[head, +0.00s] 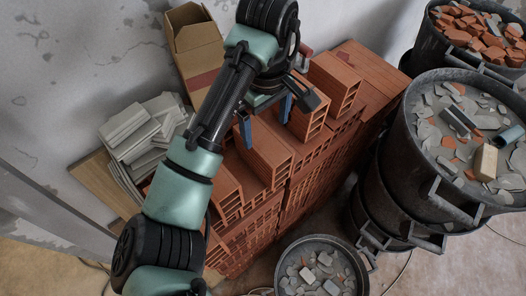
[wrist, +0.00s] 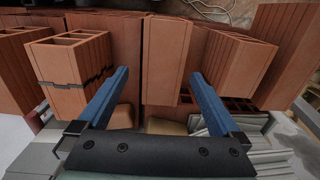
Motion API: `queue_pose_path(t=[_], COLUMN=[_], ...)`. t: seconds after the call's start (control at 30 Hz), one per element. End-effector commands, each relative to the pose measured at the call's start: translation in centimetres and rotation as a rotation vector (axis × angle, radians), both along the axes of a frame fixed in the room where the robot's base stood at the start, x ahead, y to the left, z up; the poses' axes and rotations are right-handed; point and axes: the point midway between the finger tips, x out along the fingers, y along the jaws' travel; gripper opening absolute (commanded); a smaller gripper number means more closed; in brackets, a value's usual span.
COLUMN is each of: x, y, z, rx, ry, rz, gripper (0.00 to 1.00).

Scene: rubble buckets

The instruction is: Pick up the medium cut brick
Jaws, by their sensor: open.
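Several orange-red hollow bricks of different cut lengths sit on top of a brick stack (head: 240,245) in the head view. My gripper (head: 266,119) is open above them, its two blue fingers pointing down. In the wrist view my gripper (wrist: 160,76) has a smooth-faced cut brick (wrist: 165,62) below and between its fingers. A brick with a dark jagged line (wrist: 68,66) is to the left, and a ribbed brick (wrist: 238,62) is to the right. I cannot tell for certain which one is the medium cut brick. My arm hides part of the stack.
A cardboard box (head: 194,42) and grey tiles (head: 140,130) stand by the wall behind the stack. Large dark buckets of rubble (head: 398,165) are close on the right. A smaller rubble bucket (head: 362,270) stands in front.

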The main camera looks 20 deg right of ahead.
Motion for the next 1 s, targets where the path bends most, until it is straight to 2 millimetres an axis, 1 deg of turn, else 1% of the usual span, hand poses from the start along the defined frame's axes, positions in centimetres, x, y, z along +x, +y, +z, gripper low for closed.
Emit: queue_pose_path(t=[0.03,0.17,0.4,0.5,0.6,0.8,0.87,1.0], x=[-0.1,0.0,-0.1,0.0,0.0,0.0,0.0,0.0], y=[-0.1,0.0,0.7,0.6,0.6,0.6,0.6,0.6], z=[-0.6,-1.2,-4.2,-5.3,-6.0,-6.1,-6.1,-6.1], rx=[-0.003,-0.001,-0.001,0.001,-0.001,-0.001,-0.001,-0.001], ry=[0.002,0.001,0.002,0.000,-0.002,-0.003,-0.003,-0.003], rz=[0.001,-0.001,0.001,-0.001,-0.001,-0.001,-0.001,-0.001], gripper=[1.00,1.00,1.00,1.00,1.00,1.00,0.91,0.66])
